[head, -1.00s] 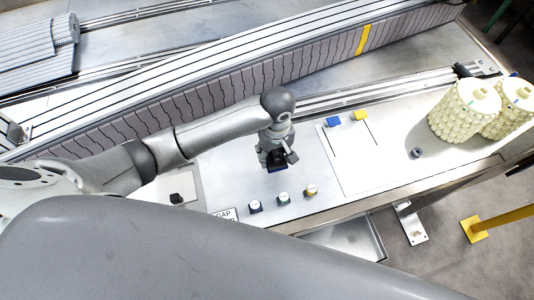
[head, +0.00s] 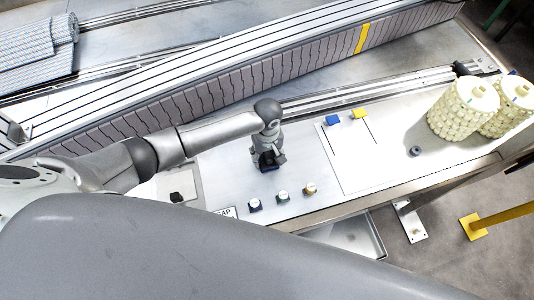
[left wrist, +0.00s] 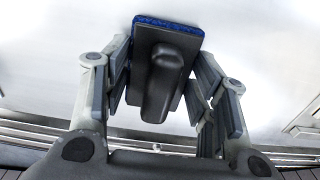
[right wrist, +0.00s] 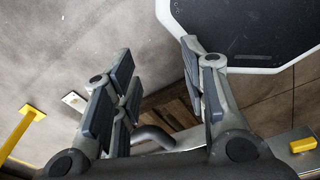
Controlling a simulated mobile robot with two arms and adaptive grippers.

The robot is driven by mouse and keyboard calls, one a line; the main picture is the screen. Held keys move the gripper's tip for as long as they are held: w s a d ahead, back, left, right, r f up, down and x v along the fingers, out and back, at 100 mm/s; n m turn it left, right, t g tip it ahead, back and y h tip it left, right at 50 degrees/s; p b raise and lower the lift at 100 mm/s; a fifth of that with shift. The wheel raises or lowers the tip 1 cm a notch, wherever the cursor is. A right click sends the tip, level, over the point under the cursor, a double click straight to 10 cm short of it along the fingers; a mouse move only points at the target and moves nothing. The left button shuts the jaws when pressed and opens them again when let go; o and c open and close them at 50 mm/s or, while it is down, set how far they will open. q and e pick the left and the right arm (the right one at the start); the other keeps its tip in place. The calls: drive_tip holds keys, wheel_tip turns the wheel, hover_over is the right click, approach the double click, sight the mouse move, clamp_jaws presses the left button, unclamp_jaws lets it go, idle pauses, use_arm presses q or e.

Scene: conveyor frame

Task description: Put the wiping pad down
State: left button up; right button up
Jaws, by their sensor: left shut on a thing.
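The wiping pad (left wrist: 165,75) is a black block with a ridge-like grip and a blue pad layer along its far edge. My left gripper (left wrist: 160,85) is shut on it, with a finger on each side, in the left wrist view. In the head view my left gripper (head: 267,158) points down over the pale bench panel, with the dark pad (head: 268,167) at its tip. I cannot tell whether the pad touches the panel. My right gripper (right wrist: 153,85) is open and empty, away from the bench, in the right wrist view.
Several small knobs (head: 283,196) stand in front of the pad. Cream rollers (head: 462,108) stand far right. The conveyor (head: 200,95) runs behind.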

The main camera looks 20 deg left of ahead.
sight(267, 154)
use_arm(q)
drive_tip(key=o, duration=1.1)
drive_tip(key=shift+f, duration=0.1)
drive_tip(key=shift+c, duration=0.2)
wheel_tip(267, 154, up, 12)
drive_tip(key=shift+r, duration=0.2)
drive_tip(key=shift+s+f, duration=0.1)
